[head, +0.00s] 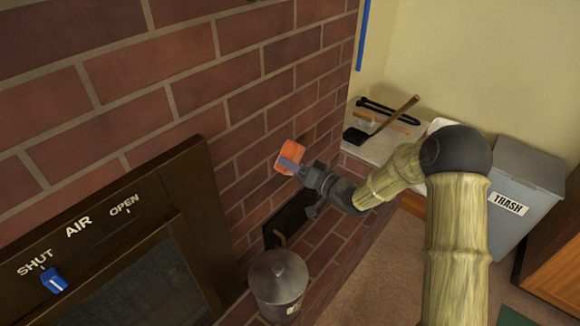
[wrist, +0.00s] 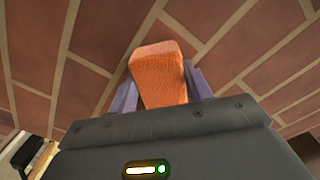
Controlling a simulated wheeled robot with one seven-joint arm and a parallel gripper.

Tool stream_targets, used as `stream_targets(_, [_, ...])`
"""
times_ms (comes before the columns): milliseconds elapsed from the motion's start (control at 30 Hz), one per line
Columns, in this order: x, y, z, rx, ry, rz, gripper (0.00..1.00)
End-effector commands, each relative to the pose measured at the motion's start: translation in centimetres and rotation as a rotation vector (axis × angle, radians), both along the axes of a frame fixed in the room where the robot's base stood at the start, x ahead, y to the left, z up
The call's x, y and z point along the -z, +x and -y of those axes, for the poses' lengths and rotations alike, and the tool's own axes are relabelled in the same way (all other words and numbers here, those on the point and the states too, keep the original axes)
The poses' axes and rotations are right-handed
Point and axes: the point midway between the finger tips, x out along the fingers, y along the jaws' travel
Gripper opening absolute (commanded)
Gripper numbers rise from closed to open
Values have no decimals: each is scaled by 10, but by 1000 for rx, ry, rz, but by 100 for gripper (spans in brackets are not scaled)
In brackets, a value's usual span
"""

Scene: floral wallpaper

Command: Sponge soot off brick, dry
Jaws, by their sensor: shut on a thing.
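An orange sponge (head: 287,154) is held in my gripper (head: 291,165) in front of the brick wall (head: 240,60). In the wrist view the sponge (wrist: 160,78) sits between the two purple-grey fingers of my gripper (wrist: 160,85), which are shut on it. Its far end is at or very close to the brick; I cannot tell if it touches. The bricks around it are reddish brown with pale mortar, some darker in the head view. The wall right behind the sponge is hidden.
A lidded metal canister (head: 278,285) stands on the brick hearth below, near a black flat item (head: 290,218). The stove front (head: 130,250) with a blue air knob (head: 54,281) is at left. A shovel (head: 385,122) lies on a pale surface behind. A grey trash bin (head: 520,190) stands right.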

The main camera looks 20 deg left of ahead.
Motion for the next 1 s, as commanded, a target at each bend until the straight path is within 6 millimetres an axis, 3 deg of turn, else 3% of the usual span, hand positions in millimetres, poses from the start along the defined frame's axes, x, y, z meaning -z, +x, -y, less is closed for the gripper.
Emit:
stream_targets(333, [0,2,0,0,1,1,31])
stream_targets(800, [-1,32,10,1,1,2,31])
stream_targets(1000, [0,34,11,-1,1,0,31])
